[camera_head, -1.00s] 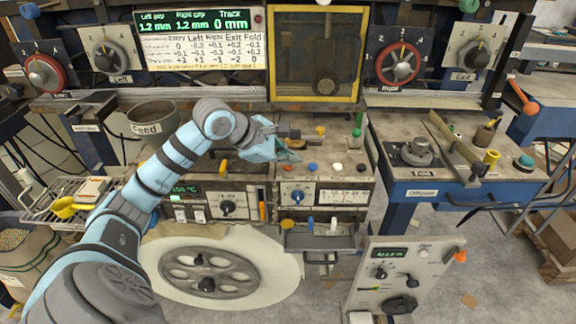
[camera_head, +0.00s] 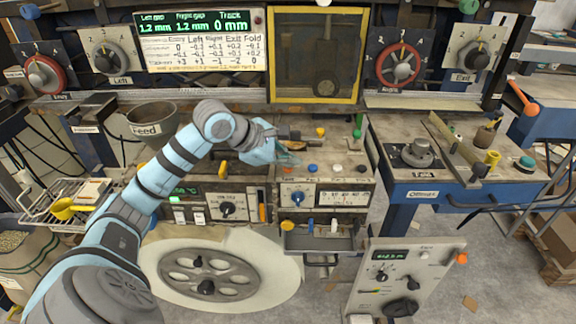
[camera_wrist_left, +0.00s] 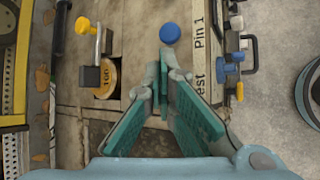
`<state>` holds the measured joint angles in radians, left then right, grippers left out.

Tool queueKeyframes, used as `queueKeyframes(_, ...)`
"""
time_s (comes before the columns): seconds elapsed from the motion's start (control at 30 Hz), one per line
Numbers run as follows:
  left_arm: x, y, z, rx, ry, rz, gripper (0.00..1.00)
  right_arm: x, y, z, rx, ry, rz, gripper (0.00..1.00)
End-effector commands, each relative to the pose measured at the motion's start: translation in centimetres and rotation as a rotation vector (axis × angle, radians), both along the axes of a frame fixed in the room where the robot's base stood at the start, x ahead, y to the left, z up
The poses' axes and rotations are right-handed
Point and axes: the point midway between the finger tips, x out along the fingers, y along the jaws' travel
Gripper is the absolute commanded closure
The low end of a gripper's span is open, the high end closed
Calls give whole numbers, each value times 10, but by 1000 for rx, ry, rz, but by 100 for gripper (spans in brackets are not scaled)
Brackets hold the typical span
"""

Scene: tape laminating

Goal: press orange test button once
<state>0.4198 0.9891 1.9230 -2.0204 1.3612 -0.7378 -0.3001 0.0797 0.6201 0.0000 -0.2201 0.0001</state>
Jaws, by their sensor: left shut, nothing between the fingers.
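The orange test button (camera_head: 287,169) shows as a small orange patch on the front of the middle bench, at the left end of a row of buttons. My left gripper (camera_head: 290,157) is shut and empty, right above and behind it; I cannot tell whether it touches the button. In the left wrist view the shut fingertips (camera_wrist_left: 168,72) point at the panel, next to a partly covered label ending in "est". The orange button is hidden there behind the fingers. A blue button (camera_wrist_left: 169,32) labelled Pin 1 lies just beyond the tips. My right gripper is out of view.
The blue button (camera_head: 312,168) and a white button (camera_head: 337,168) stand to the right in the row. Below is a panel with a blue dial (camera_head: 297,198) and an open drawer (camera_head: 320,240). A yellow-handled piece (camera_wrist_left: 86,27) stands left in the wrist view.

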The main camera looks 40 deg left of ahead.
Motion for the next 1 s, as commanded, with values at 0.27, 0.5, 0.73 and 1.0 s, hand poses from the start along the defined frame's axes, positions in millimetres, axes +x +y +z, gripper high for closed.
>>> queueKeyframes(0.27,0,0,17,0,0,0,100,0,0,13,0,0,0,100)
queueKeyframes(0.5,0,0,17,0,0,0,100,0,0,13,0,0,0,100)
queueKeyframes(0.73,1,0,27,0,-1,0,100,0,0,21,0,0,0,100)
queueKeyframes(1.0,0,0,56,0,0,0,100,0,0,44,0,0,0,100)
